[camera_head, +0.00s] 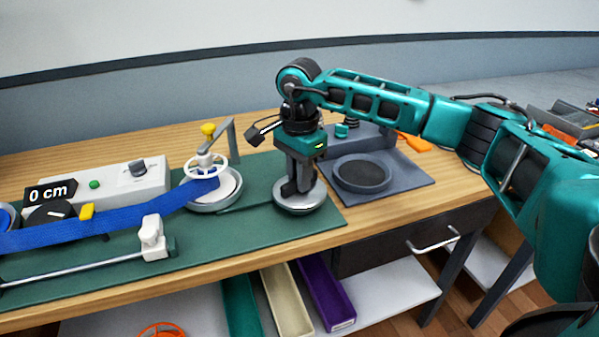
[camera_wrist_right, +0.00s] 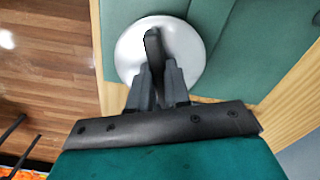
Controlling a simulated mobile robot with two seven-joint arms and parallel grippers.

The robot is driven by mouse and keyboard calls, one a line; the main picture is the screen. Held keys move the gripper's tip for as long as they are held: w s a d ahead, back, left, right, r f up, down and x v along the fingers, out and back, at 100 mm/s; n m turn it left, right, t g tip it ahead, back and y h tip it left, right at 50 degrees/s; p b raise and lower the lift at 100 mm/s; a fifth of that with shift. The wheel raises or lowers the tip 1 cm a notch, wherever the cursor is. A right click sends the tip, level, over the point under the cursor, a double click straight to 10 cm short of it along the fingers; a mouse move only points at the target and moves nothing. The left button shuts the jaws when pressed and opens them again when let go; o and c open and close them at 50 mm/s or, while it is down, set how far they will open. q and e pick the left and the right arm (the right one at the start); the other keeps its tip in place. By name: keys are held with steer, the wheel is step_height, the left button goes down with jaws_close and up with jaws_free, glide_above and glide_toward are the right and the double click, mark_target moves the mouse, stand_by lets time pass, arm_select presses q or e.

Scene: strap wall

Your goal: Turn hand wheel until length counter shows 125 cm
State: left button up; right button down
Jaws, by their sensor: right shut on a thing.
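The length counter (camera_head: 50,191) on the light box at the left reads "0 cm". A round silver disc (camera_head: 300,208), which looks like the hand wheel, lies on the green mat near its right front corner; it also shows in the right wrist view (camera_wrist_right: 187,72). A dark handle (camera_wrist_right: 154,45) rises from it. My right gripper (camera_head: 296,194) points down over the disc, its fingers (camera_wrist_right: 162,85) shut on this handle. The fingers partly hide the handle and disc. The blue strap (camera_head: 130,218) runs from the left to a silver spool (camera_head: 216,196). My left gripper is out of view.
A white spoked wheel (camera_head: 205,168) and a yellow-knobbed lever (camera_head: 208,130) stand left of my right gripper. A white clamp block (camera_head: 153,238) sits on a rail in front. A grey stand with a round dark plate (camera_head: 362,174) is close on the right. Bins lie below the table.

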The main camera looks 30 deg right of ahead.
steer(key=m, duration=0.3)
steer(key=shift+r+p, duration=0.1)
steer(key=shift+p, duration=0.2)
steer(key=m, duration=0.3)
steer(key=shift+m+p, duration=0.3)
steer(key=shift+p, duration=0.05)
steer(key=m, duration=0.2)
steer(key=shift+d+m, duration=0.1)
steer(key=shift+m, duration=0.2)
steer(key=m+p, duration=0.1)
steer(key=m, duration=0.2)
steer(key=shift+m, duration=0.3)
steer(key=m+p, duration=0.1)
steer(key=m, duration=0.2)
steer(key=shift+m, duration=0.4)
steer(key=m+p, duration=0.1)
steer(key=m, duration=0.2)
steer(key=shift+m, duration=0.3)
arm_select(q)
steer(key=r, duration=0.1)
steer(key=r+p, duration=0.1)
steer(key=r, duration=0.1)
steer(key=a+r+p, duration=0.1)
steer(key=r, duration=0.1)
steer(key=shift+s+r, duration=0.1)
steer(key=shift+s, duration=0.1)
arm_select(e)
steer(key=m, duration=0.5)
steer(key=shift+m, duration=0.4)
